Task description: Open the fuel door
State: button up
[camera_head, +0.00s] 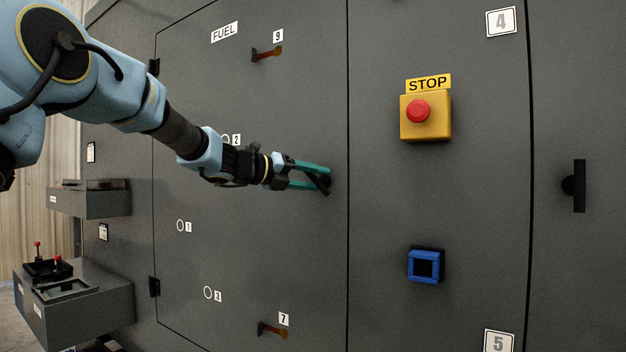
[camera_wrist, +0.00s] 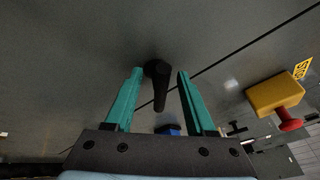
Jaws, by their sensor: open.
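The fuel door (camera_head: 250,250) is a large grey panel with a FUEL label (camera_head: 224,32) at its top left. It sits flush with the wall, hinges on its left edge. Its black handle (camera_head: 322,181) is near the right edge and is tilted. My gripper (camera_head: 311,177) with teal fingers is at the handle. In the wrist view, the open gripper (camera_wrist: 160,75) has its fingers on either side of the black handle (camera_wrist: 159,84), with gaps on both sides. Part of the handle is hidden by a finger in the head view.
Latches 9 (camera_head: 267,53) and 7 (camera_head: 272,330) are on the same door, above and below. Right of the door seam are a yellow STOP box (camera_head: 426,117) with a red button, a blue square fitting (camera_head: 426,266) and another black handle (camera_head: 579,186). Grey boxes (camera_head: 88,200) project at left.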

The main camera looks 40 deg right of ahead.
jog(key=b+v, duration=0.3)
jog(key=v, duration=0.7)
jog(key=shift+a, duration=0.4)
